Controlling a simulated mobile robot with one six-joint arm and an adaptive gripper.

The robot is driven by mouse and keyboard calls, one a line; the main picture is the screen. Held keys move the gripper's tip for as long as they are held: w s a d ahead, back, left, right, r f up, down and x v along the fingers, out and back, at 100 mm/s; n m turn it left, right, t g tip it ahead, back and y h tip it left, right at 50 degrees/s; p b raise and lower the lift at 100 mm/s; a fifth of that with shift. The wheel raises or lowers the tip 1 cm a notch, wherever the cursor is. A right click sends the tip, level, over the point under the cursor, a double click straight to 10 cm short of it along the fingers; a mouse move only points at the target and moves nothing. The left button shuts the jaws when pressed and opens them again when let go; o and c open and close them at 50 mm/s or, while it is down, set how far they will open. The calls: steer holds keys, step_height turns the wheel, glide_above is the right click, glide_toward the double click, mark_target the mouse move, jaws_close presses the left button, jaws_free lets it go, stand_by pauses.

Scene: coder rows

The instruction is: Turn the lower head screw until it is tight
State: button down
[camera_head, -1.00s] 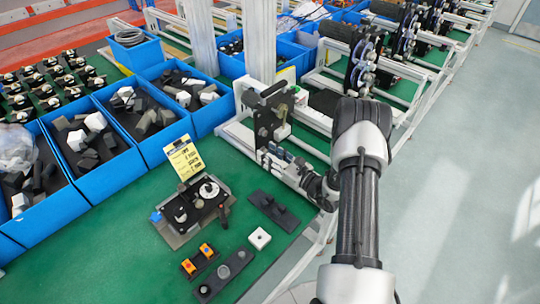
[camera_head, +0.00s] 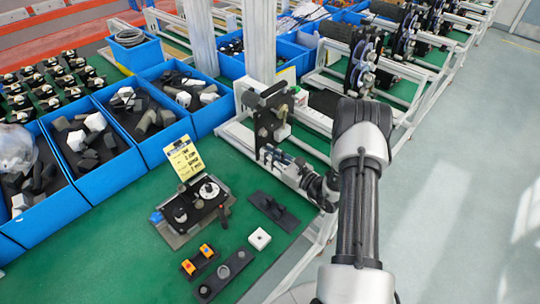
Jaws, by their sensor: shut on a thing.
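A dark coder head (camera_head: 269,118) stands upright on a white rail frame at the back right of the green table. My gripper (camera_head: 268,154) reaches in from the right at the lower part of this head. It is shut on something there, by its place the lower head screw. The screw itself is too small and too covered by the fingers to make out. How far it is turned cannot be told.
Blue bins (camera_head: 70,158) of parts line the left and back. A black fixture (camera_head: 191,202) with a yellow card, a white block (camera_head: 259,238), a dark plate (camera_head: 274,210) and a button box (camera_head: 199,260) lie on the green table (camera_head: 110,240). A white post (camera_head: 261,40) stands behind the head.

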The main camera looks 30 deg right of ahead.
steer(key=m+p, duration=0.2)
steer(key=m, duration=1.7)
steer(key=shift+f, duration=0.1)
steer(key=shift+m, duration=0.4)
stand_by(0.4)
steer(key=c, duration=1.5)
jaws_free()
steer(key=shift+d, duration=0.1)
